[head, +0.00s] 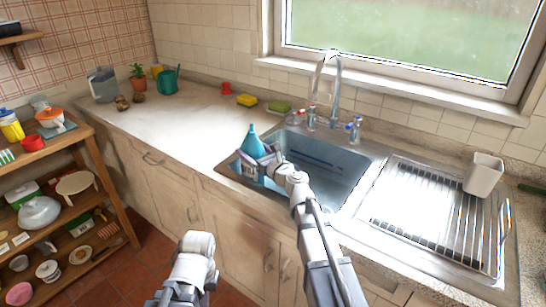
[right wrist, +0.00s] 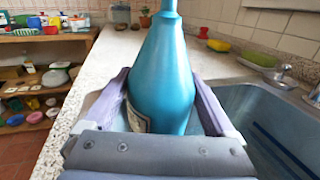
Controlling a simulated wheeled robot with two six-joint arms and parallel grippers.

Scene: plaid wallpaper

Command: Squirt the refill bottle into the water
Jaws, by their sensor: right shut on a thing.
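The refill bottle (head: 252,141) is teal with a narrow pointed nozzle, and it stands upright above the left edge of the sink. It also fills the middle of the right wrist view (right wrist: 165,75), with a pale label low on its side. My right gripper (head: 258,165) is shut on the bottle's lower body, one finger on each side (right wrist: 165,115). The sink basin (head: 335,158) lies to the right of the bottle and looks blue inside; I cannot tell the water level. Only part of my left arm shows at the bottom, and its gripper is not in view.
The tap (head: 335,90) rises behind the basin. A yellow sponge (head: 247,100) and a green one (head: 279,107) lie at the back. A drying rack (head: 430,210) and white cup (head: 484,174) are right. The left counter (head: 190,125) is mostly clear.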

